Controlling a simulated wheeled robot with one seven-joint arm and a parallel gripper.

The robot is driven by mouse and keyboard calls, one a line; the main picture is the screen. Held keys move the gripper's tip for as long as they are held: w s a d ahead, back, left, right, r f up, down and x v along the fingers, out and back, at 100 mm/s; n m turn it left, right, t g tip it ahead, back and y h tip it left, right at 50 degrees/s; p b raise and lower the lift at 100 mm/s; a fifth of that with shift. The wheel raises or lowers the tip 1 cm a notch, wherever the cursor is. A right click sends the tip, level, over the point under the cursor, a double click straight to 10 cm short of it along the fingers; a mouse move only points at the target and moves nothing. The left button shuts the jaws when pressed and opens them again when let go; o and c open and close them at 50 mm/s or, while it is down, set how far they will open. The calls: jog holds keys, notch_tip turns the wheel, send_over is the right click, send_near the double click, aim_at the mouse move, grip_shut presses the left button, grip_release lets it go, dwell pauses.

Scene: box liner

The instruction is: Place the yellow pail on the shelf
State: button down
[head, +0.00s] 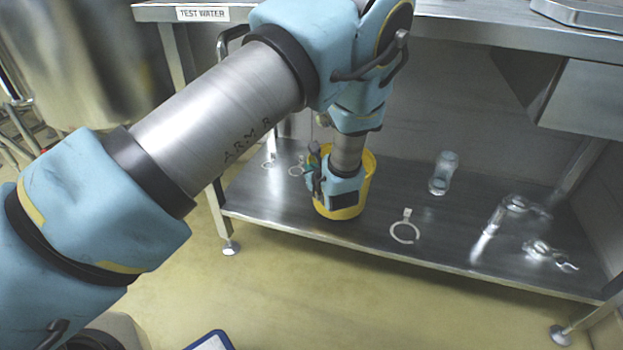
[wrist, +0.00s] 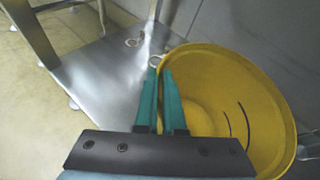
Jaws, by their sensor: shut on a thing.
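The yellow pail (head: 368,179) is upright over the steel lower shelf (head: 284,213), near its front edge. It looks set down there, but I cannot tell surely whether its base touches. The wrist view shows the pail (wrist: 268,88) open and empty inside, at the right. My gripper (wrist: 168,73) is shut on the pail's wall at the rim, with one green finger outside and one inside. In the head view my wrist hides much of the pail and the fingertips.
A clear glass jar (head: 443,174) stands on the shelf to the right. A ring clamp (head: 405,232) lies nearer the front edge, and metal clamps (head: 549,254) lie far right. Small rings (head: 296,171) lie left of the pail. The steel tabletop (head: 480,33) overhangs the shelf.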

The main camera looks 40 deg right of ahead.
jog(key=shift+f+b, duration=0.45)
jog(key=shift+f, duration=1.3)
jog(key=shift+f, duration=0.15)
jog(key=c, duration=1)
grip_release()
jog(key=shift+s+r, duration=0.15)
jog(key=shift+r, duration=0.15)
jog(key=p+v, duration=0.2)
jog(key=v, duration=0.9)
jog(key=shift+s, duration=0.3)
jog(key=shift+a, duration=0.2)
